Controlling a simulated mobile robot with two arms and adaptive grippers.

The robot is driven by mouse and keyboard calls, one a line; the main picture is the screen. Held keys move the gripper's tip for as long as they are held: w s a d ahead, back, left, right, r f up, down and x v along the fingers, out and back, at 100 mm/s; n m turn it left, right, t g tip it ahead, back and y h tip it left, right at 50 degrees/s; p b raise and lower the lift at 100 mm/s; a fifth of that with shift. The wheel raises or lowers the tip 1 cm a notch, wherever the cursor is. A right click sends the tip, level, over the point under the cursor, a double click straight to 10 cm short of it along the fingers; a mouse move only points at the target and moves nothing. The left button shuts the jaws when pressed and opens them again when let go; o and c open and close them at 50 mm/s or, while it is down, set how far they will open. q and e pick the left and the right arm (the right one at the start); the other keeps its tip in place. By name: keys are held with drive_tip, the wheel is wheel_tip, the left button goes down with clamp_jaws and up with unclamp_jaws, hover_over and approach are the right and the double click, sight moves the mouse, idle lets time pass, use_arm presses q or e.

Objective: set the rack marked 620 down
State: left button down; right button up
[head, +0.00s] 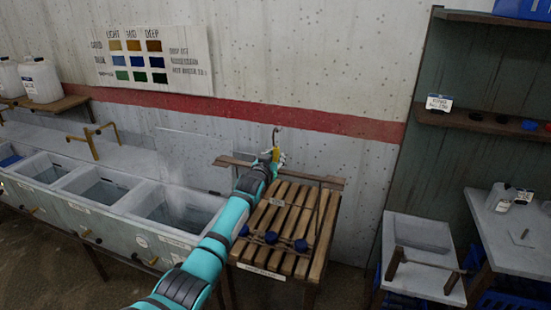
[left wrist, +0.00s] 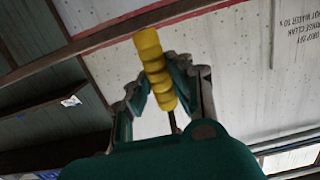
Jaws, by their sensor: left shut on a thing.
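My left gripper (head: 270,160) is at the wall side of the slatted wooden table (head: 288,254). It is shut on a yellow ribbed grip (left wrist: 155,68), which stands between the two fingers in the left wrist view (left wrist: 160,92). A dark hook sticks up above the grip in the head view. A dark thin-rod rack (head: 317,222) with blue round pieces (head: 270,237) shows over the slats, beside my forearm. A small tag (head: 276,202) is near it, too small to read. My arm hides part of the rack. I cannot tell whether the rack touches the slats.
A row of open tanks (head: 170,207) runs along the wall at left. A wooden rail (head: 315,177) is behind the slatted table. At right are a grey-topped stand (head: 418,235) with a wooden frame, another table (head: 500,225) and wall shelves (head: 470,122). A colour chart hangs above.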

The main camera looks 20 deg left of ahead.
use_arm(q)
drive_tip(key=shift+f, duration=0.15)
drive_tip(key=c, duration=1.1)
unclamp_jaws()
drive_tip(key=shift+c, duration=0.2)
drive_tip(key=shift+o, duration=0.4)
drive_tip(key=shift+f, duration=0.25)
drive_tip(key=o, duration=1.1)
drive_tip(key=shift+r, duration=0.15)
drive_tip(key=shift+c, duration=0.2)
drive_tip(key=shift+s+d+r+p, duration=0.1)
drive_tip(key=shift+s+d+p, duration=0.1)
drive_tip(key=shift+s+p, duration=1.4)
drive_tip(key=s+p, duration=0.3)
drive_tip(key=s, duration=0.5)
drive_tip(key=shift+s+d, duration=0.4)
